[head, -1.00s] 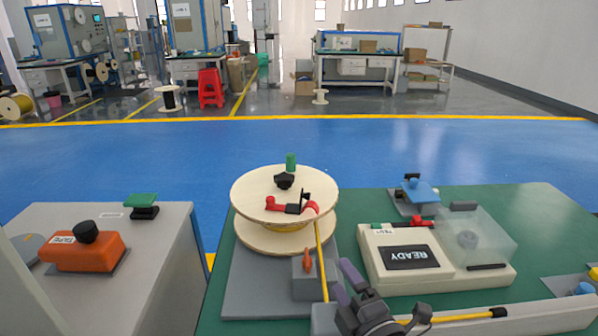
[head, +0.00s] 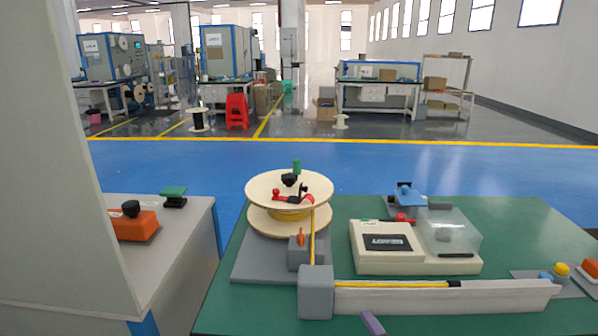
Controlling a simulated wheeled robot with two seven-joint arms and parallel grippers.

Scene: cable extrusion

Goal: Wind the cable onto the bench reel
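The bench reel (head: 262,187) has pale wooden flanges, with yellow cable (head: 290,214) around its core. A green crank knob (head: 297,167), a black knob and a red lever (head: 309,199) sit on its top. The cable drops from the reel past an orange lever (head: 301,237) to a grey corner block (head: 316,290). A yellow length with a black end (head: 454,284) lies along the pale trough (head: 420,300). Only a purple fingertip (head: 372,322), apparently my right gripper's, shows below the trough, apart from the cable; its opening is hidden. My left gripper is out of view.
A cream tester (head: 372,256) with a blurred display and clear cover (head: 455,232) stands right of the reel on the green bench (head: 520,215). An orange tape dispenser (head: 138,226) sits on the left cabinet. A pale shape blocks the left edge. Yellow and red buttons are at right.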

